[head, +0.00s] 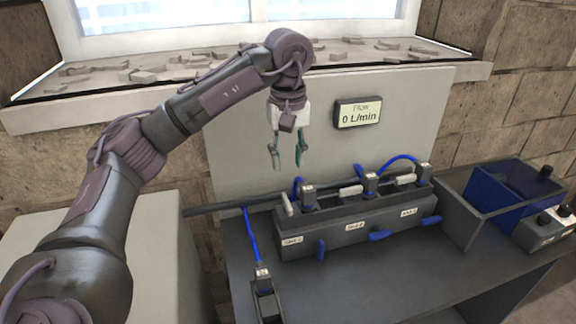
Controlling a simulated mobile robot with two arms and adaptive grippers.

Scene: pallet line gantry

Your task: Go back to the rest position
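My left arm comes in from the left. Its gripper (287,162) hangs fingers down in front of the grey back panel (240,140), above the pipe and the manifold. Its two greenish fingers stand apart with nothing between them, so it is open and empty. My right gripper is not in view.
The dark manifold block (350,233) on the bench (355,285) carries several connectors with blue hoses and blue levers. One hose drops to a connector (264,280) in front. An open-topped bin (462,225) with blue panels stands right.

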